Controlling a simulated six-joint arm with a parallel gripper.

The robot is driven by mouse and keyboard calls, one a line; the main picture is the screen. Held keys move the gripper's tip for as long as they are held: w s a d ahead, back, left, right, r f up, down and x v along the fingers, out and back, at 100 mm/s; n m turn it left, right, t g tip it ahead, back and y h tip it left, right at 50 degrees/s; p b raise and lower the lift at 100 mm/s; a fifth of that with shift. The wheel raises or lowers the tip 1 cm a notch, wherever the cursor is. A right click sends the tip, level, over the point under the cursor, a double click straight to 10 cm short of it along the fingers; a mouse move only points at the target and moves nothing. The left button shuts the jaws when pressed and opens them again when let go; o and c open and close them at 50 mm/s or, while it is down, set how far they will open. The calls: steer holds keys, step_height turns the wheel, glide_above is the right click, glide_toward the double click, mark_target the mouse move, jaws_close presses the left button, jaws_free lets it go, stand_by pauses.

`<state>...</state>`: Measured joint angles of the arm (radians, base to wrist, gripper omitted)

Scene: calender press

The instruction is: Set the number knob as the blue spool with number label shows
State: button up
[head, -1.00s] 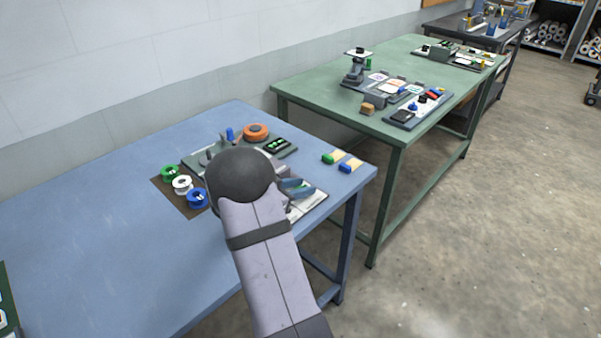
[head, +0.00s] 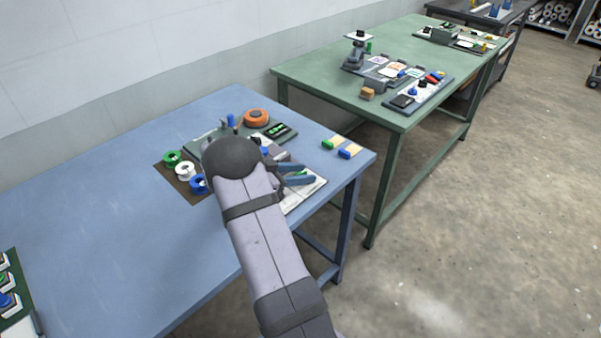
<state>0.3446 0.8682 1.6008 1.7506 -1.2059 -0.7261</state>
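The blue spool (head: 197,184) lies on a dark mat at the near end of a row with a white spool (head: 184,171) and a green spool (head: 172,159), on the blue table. Its number label is too small to read. The press panel (head: 204,141) stands just behind and right of the spools. I cannot make out the number knob; my arm covers part of the panel.
An orange roll (head: 256,118) and a dark display with green marks (head: 280,132) are at the panel's back. Blue-ended blocks (head: 344,154) lie near the table's right edge. The blue table's (head: 110,210) left part is mostly clear. A green table (head: 330,65) stands beyond.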

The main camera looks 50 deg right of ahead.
steer(key=shift+a, duration=0.1)
steer(key=shift+b+v, duration=0.65)
steer(key=shift+v, duration=2.95)
